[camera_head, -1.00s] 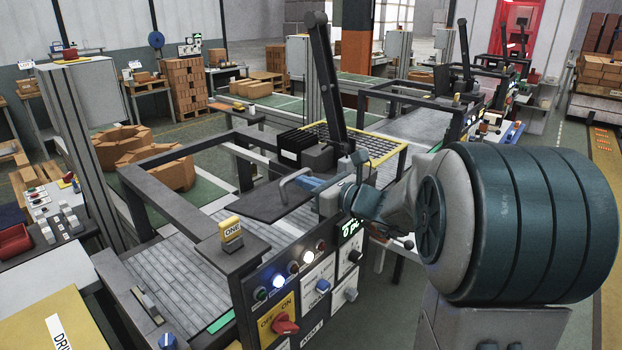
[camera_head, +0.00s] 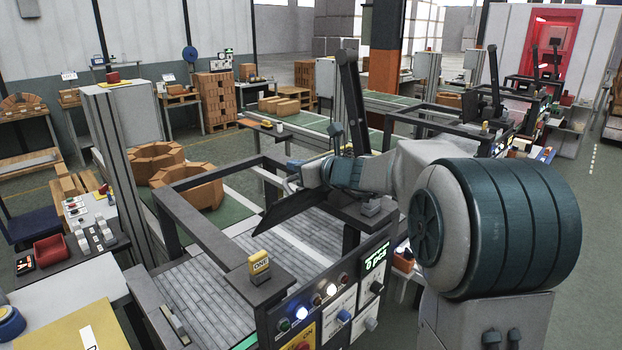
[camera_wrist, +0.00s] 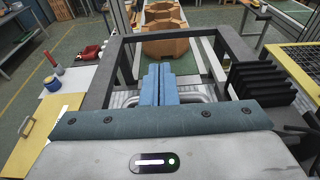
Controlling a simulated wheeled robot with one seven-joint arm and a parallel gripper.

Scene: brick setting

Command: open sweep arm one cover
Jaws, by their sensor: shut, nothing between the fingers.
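The frame of arm one, with a yellow "ONE" tag (camera_head: 260,264) on its corner plate, stands in front of me. Its dark cover plate (camera_head: 280,208) looks tilted up, with its near-left corner low over the grey slatted bed. My gripper's blue fingers (camera_head: 293,164) are at the upper side of the cover, by its pale bar handle. In the wrist view the fingers (camera_wrist: 156,84) are shut together and point away from me, with part of the metal handle (camera_wrist: 197,98) beside and below them. Nothing shows between them. My wrist hides much of the cover.
A tall dark post (camera_head: 352,100) rises behind my wrist. Black ribs (camera_wrist: 265,84) stand right of the fingers. The front panel has lamps, knobs and a green display (camera_head: 375,257). Brick rings (camera_head: 188,186) lie beyond the frame. The slatted bed (camera_head: 205,290) is clear at left.

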